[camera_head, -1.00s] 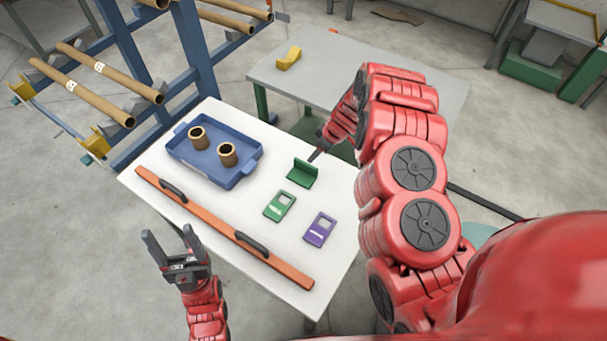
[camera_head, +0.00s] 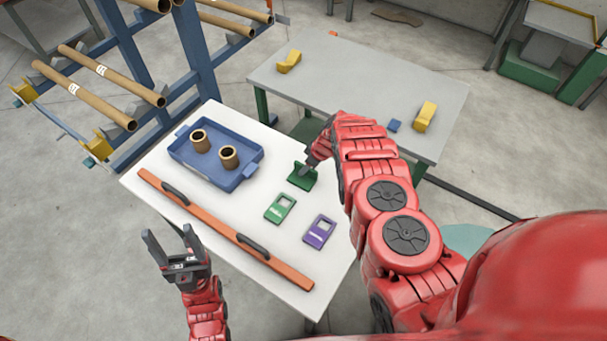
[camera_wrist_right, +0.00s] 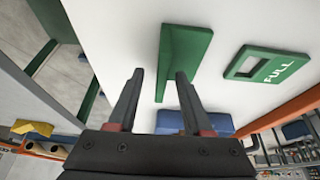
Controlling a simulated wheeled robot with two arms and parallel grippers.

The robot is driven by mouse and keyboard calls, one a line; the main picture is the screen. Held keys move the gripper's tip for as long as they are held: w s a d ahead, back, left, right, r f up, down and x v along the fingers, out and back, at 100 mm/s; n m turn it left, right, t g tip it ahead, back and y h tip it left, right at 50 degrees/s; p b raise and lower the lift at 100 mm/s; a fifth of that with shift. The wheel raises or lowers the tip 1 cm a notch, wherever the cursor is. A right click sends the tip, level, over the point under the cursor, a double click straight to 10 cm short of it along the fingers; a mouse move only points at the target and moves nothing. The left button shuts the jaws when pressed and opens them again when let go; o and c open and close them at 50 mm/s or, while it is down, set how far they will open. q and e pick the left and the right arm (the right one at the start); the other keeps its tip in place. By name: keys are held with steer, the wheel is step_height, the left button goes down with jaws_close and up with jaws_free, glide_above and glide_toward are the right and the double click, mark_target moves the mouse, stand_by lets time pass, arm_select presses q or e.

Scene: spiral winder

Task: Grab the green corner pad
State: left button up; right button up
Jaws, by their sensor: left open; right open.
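The green corner pad (camera_head: 302,181), an L-shaped piece, stands on the white table beyond the green and purple cards. My right gripper (camera_head: 304,170) is at the pad, partly hiding its upright wall. In the right wrist view, the gripper's two fingers (camera_wrist_right: 159,74) are apart, and part of the pad (camera_wrist_right: 185,48) shows between and beyond them. The right finger overlaps the pad in the picture; I cannot tell whether they touch. My left gripper (camera_head: 168,240) is open and empty near the table's front left edge.
A blue tray (camera_head: 216,174) with two brown tubes sits left of the pad. A green card (camera_head: 279,208), a purple card (camera_head: 319,231) and an orange bar (camera_head: 222,228) lie nearer. A grey table (camera_head: 350,75) behind holds yellow pieces and a small blue one.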

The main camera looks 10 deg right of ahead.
steer(key=shift+a+f, duration=0.1)
steer(key=shift+f, duration=0.3)
steer(key=shift+w+a+f, duration=0.1)
jaws_close()
